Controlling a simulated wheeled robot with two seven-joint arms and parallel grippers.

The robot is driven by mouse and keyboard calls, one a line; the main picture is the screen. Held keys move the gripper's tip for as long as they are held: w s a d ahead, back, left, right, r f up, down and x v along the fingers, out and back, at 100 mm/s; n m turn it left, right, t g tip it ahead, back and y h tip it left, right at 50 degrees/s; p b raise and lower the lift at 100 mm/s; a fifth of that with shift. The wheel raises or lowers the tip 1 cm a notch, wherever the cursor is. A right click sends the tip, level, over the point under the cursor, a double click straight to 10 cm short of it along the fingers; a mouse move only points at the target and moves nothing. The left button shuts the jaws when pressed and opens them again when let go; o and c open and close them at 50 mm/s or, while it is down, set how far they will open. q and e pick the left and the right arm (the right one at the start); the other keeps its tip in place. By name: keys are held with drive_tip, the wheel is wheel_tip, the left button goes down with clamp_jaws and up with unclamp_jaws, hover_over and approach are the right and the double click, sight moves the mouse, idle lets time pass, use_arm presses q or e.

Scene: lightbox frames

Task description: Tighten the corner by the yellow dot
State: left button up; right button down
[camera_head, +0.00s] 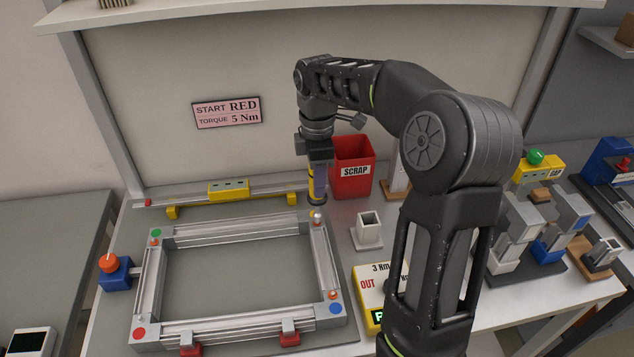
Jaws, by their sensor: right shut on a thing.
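A light metal frame (240,234) lies flat on the workbench, with coloured dots at its corners: a green dot (156,233) back left, a red dot (139,333) front left and a blue dot (335,308) front right. My right gripper (318,160) is shut on an upright yellow and grey driver tool (318,183). The tool's lower end is at or just above that corner; contact cannot be told. My left gripper is not in view.
A sign (227,112) reads "START RED, TORQUE 5 Nm". A red scrap bin (353,183) and a white empty holder (367,233) stand right of the tool. A yellow box (368,285) marked "3 Nm" and "OUT" is partly hidden by my arm. Red clamps (290,338) grip the front rail.

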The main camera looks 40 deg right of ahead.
drive_tip(key=shift+r+p, duration=1)
drive_tip(key=shift+r, duration=0.6)
drive_tip(key=shift+w, duration=0.1)
drive_tip(key=shift+f+b, duration=0.3)
drive_tip(key=shift+f, duration=0.05)
drive_tip(key=shift+f+b, duration=0.6)
drive_tip(key=shift+f, duration=0.4)
